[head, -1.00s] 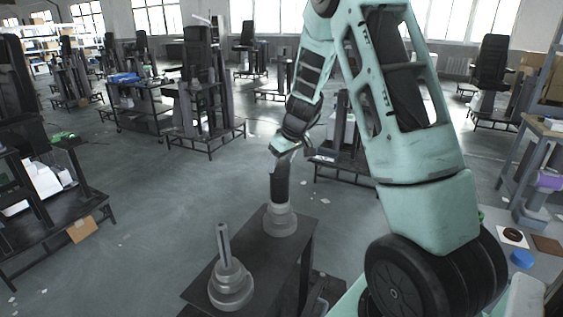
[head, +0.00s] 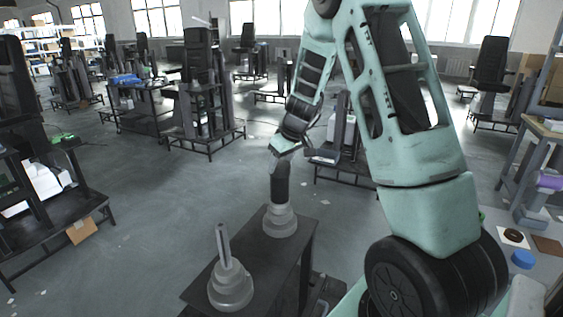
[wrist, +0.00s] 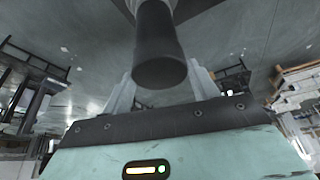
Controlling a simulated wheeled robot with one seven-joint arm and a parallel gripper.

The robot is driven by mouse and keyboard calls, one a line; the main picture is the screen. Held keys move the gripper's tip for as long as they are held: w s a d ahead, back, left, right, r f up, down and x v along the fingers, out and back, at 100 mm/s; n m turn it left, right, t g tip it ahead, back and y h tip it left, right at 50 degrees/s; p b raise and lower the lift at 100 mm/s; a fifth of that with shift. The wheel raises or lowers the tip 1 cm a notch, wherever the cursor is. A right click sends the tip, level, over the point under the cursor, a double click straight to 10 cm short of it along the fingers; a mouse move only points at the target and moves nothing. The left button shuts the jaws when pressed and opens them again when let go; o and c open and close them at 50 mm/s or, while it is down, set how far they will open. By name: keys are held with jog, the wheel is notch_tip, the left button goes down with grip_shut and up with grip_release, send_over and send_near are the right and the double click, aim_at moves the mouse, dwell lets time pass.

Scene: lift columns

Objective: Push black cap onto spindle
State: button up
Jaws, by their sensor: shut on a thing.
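The black cap (head: 280,183) is a dark upright cylinder over the far spindle, whose stepped grey base (head: 280,222) shows below it on the dark table. My gripper (head: 284,151) is at the cap's upper end, shut on it. In the wrist view the cap (wrist: 158,45) stands between the two pale fingers, its round end facing the camera. The cap hides the far spindle's shaft, so I cannot tell how deep it sits. A second spindle (head: 223,246) with a bare grey shaft and stepped base stands nearer on the same table.
The dark tabletop (head: 255,265) is clear between the two spindles. Other workstations stand behind, with open floor (head: 170,190) to the left.

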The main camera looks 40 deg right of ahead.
jog(key=shift+s+a+f, duration=0.15)
jog(key=shift+f, duration=0.1)
jog(key=o, duration=1.4)
jog(key=shift+r, duration=0.1)
jog(key=shift+o, duration=0.2)
jog(key=shift+r, duration=0.4)
jog(key=shift+r+p, duration=0.6)
jog(key=shift+r, duration=0.05)
jog(key=shift+r, duration=0.1)
jog(key=shift+r+p, duration=1.6)
jog(key=shift+r, duration=0.85)
